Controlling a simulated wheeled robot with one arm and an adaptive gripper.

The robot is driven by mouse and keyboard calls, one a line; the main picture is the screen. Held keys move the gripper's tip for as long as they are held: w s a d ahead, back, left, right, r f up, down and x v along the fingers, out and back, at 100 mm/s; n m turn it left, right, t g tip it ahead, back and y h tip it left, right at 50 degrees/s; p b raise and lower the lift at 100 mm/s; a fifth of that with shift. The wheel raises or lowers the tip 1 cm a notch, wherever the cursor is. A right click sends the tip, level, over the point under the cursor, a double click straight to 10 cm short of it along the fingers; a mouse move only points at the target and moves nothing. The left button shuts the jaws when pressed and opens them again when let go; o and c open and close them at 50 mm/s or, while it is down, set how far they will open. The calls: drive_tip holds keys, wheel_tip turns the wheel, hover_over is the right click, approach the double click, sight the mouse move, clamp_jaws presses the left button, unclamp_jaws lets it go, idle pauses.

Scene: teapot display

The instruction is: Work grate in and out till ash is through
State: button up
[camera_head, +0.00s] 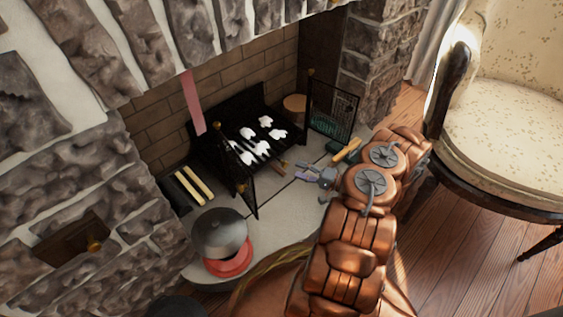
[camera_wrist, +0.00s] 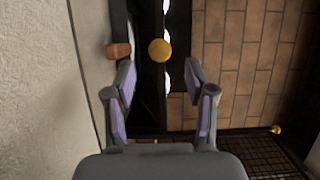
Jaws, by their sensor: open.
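The black grate (camera_head: 215,150) stands in the brick fireplace with several white ash lumps (camera_head: 262,121) on its bars. My gripper (camera_head: 299,171) is open and empty in front of the grate's right front corner. In the wrist view its two purple-padded fingers (camera_wrist: 160,72) are spread apart. A round brass knob (camera_wrist: 159,50) appears between and just beyond the fingertips, with no visible contact. A wooden handle end (camera_wrist: 118,50) lies left of the knob, outside the left finger. Whether ash lies below the grate is hidden.
A black mesh screen (camera_head: 333,108) stands open at right. A dark lidded pot with a red base (camera_head: 228,264) sits at the hearth's front left. Pale sticks (camera_head: 193,186) lie at left and more (camera_head: 347,150) near my arm. An armchair (camera_head: 500,120) stands at right.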

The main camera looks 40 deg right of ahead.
sight(287, 165)
drive_tip(key=b+x, duration=0.2)
drive_tip(key=x, duration=0.4)
drive_tip(key=shift+w+a, duration=0.2)
drive_tip(key=shift+w, duration=0.05)
clamp_jaws()
idle(0.5)
